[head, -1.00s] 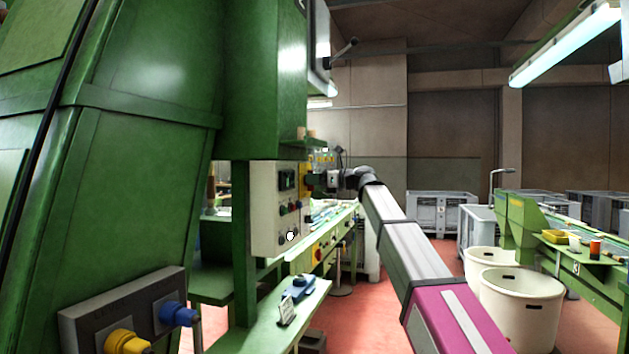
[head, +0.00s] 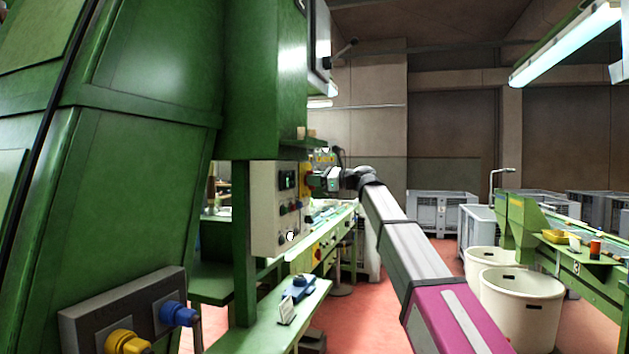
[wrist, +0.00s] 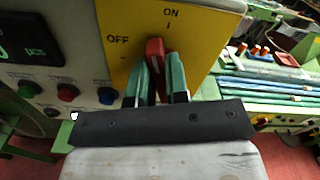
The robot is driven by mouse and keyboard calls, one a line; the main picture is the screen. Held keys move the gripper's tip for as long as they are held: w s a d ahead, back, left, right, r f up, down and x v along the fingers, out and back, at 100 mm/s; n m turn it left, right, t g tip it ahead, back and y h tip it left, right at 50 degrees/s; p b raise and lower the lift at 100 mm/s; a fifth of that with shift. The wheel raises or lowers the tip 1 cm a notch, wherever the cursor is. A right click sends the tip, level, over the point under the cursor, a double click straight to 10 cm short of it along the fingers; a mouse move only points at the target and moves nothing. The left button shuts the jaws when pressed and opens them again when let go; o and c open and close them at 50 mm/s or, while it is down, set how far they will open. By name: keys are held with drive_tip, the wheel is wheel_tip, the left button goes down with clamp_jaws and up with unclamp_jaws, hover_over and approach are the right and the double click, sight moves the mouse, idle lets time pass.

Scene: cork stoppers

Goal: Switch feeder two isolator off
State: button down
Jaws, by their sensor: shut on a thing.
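A red rotary handle (wrist: 155,50) stands on a yellow plate (wrist: 205,35) marked ON at the top and OFF at the left. The handle stands nearly upright, its tip just left of the ON mark. My gripper (wrist: 158,72) has its two green fingers on either side of the handle, shut on it. In the head view my gripper (head: 318,181) reaches the yellow plate at the right edge of the control panel. No feeder number is readable.
The grey control panel (wrist: 60,65) left of the yellow plate carries a green display and several buttons. A green workbench (wrist: 275,85) with rods and small items lies to the right. A large green machine housing (head: 150,130) fills the left of the head view.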

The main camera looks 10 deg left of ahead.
drive_tip(key=n, duration=1.4)
drive_tip(key=shift+s+f, duration=0.25)
drive_tip(key=shift+f, duration=0.15)
drive_tip(key=shift+n, duration=0.3)
drive_tip(key=c, duration=1.1)
unclamp_jaws()
drive_tip(key=d, duration=0.7)
drive_tip(key=s+d, duration=0.1)
drive_tip(key=d, duration=0.2)
drive_tip(key=shift+d, duration=0.4)
drive_tip(key=shift+f, duration=0.1)
